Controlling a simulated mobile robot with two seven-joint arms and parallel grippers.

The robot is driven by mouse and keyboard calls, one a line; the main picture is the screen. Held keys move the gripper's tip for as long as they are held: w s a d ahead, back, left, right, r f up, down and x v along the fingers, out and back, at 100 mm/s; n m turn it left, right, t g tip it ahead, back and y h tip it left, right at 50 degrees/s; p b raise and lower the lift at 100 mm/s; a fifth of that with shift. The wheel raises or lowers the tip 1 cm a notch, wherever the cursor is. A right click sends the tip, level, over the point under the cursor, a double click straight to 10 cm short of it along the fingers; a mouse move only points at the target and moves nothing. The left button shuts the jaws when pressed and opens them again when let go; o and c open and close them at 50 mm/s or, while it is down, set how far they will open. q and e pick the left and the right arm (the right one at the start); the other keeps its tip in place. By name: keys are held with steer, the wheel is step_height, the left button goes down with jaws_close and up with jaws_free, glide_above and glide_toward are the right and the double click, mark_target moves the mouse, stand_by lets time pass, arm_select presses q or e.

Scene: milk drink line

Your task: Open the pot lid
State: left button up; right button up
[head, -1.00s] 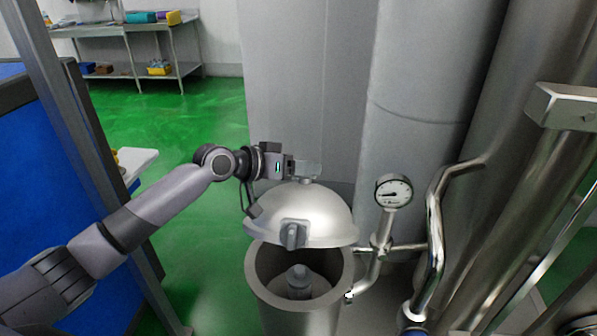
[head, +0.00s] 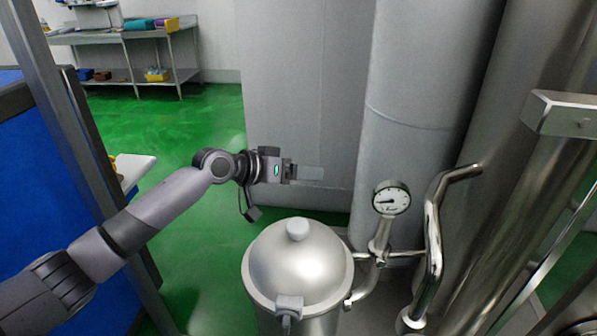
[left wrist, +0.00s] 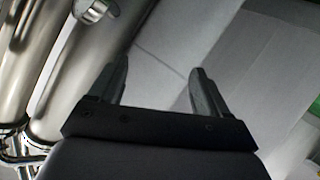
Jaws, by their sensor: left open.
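The steel pot (head: 320,325) stands in the lower middle of the head view. Its domed lid (head: 285,265) sits down over the pot mouth, so the inside is hidden. A pale round knob (head: 298,229) tops the lid, and a grey clamp-like fitting (head: 289,304) is at its front edge. My left gripper (head: 310,172) is above and behind the knob, apart from the lid. In the left wrist view its two fingers (left wrist: 152,78) are spread with nothing between them. My right gripper is not in view.
A pressure gauge (head: 391,198) on bent steel pipes (head: 433,240) stands close right of the pot. Large steel cylinders (head: 420,110) rise behind. A blue panel (head: 45,200) with a grey post is at left. Green floor (head: 190,220) lies open between.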

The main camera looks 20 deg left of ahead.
arm_select(q)
steer(key=v, duration=0.7)
steer(key=shift+b, duration=0.45)
